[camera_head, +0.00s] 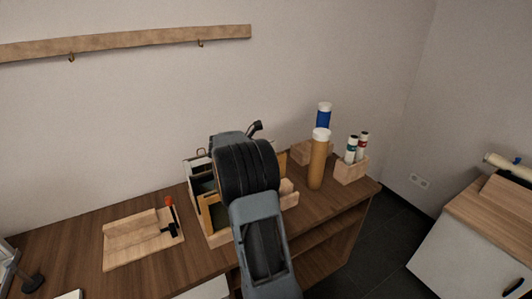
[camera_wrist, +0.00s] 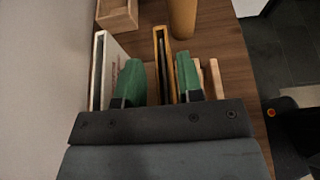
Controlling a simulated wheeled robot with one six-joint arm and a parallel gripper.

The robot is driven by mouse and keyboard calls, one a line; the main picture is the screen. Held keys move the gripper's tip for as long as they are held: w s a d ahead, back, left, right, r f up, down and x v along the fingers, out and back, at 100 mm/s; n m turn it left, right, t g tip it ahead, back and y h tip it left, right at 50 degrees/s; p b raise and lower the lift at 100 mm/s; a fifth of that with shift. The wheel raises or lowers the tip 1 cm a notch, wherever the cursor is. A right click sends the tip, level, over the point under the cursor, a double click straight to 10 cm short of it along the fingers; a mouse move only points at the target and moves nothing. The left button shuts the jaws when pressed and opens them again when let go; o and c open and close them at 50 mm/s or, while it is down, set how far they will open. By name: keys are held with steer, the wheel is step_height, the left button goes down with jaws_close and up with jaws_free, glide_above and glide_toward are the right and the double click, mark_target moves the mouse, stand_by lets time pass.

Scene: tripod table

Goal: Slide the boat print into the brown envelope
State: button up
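My gripper (camera_wrist: 158,84) points down into a wooden rack on the table, and its two green-padded fingers are apart. A thin upright piece with a yellow-brown edge and dark inside (camera_wrist: 161,50) stands between the fingers, close to the right one. I cannot tell whether it is the brown envelope. A white-faced upright piece with a pale edge and faint reddish marks (camera_wrist: 112,62) stands left of the left finger. No boat picture is readable in either view. In the head view my arm hides much of the rack; a tan upright piece (camera_head: 213,214) shows at its left side.
A tall brown tube (camera_head: 318,165) with a white cap stands right of the rack. Behind it is a blue tube (camera_head: 323,117), and a wooden holder (camera_head: 350,171) has small bottles. A wooden board (camera_head: 135,240) with an orange-and-black tool lies left, with bare tabletop around it.

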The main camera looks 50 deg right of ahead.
steer(key=v, duration=1.3)
steer(key=shift+a, duration=0.35)
steer(key=shift+w+r, duration=0.1)
steer(key=shift+r, duration=0.15)
step_height(320, 180, up, 9)
steer(key=p, duration=1)
steer(key=shift+f, duration=0.1)
steer(key=s+a+f+m+t+y, duration=0.2)
steer(key=s+a+m+t+y, duration=0.2)
steer(key=s+a, duration=0.5)
steer(key=s+a+f+m+t+y, duration=0.3)
steer(key=s+a+m+y, duration=0.5)
steer(key=a, duration=0.7)
steer(key=shift+s+a+f+m+t+y, duration=0.15)
steer(key=shift+s+a+m+t+y, duration=0.2)
steer(key=shift+m+t, duration=0.45)
